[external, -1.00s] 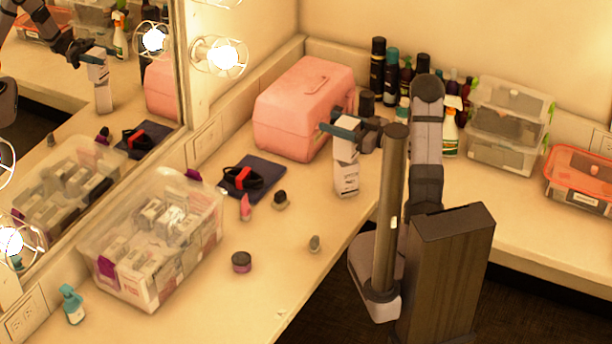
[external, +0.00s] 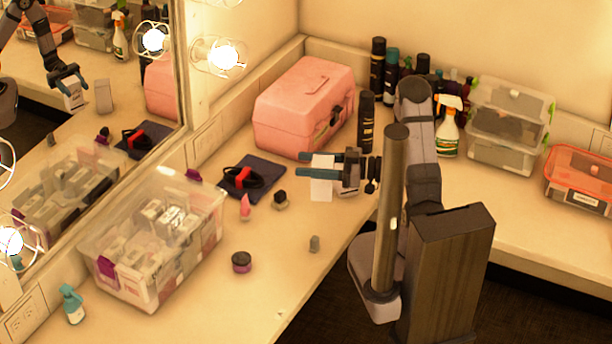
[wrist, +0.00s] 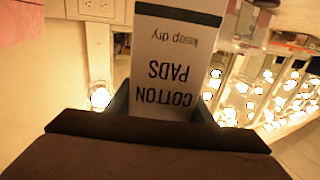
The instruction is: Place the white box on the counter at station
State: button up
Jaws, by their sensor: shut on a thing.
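My gripper (external: 312,165) has teal fingers shut on a white box (external: 321,188) above the counter (external: 285,235). In the wrist view the held white box (wrist: 172,72) lies between the fingers, with "COTTON PADS" and "keep dry" print and a dark green band. A second pale box (external: 348,188) stands on the counter just right of the held box, partly hidden by my gripper. Whether the held box's lower end touches the counter is unclear.
A pink case (external: 303,108) stands behind. A dark pouch (external: 252,177), a pink item (external: 245,207) and a small dark jar (external: 280,200) lie left of the held box. A clear bin (external: 155,240) is front left. A dark bottle (external: 367,122) stands behind my gripper. The mirror (external: 85,110) lines the left.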

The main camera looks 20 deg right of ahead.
notch_tip(320, 180, down, 10)
jog(key=shift+r, duration=0.25)
dwell(0.6)
jog(key=shift+f, duration=0.2)
jog(key=o, duration=1.1)
jog(key=shift+d+r, duration=0.1)
jog(key=shift+r, duration=0.1)
jog(key=b+v, duration=0.3)
jog(key=v, duration=0.9)
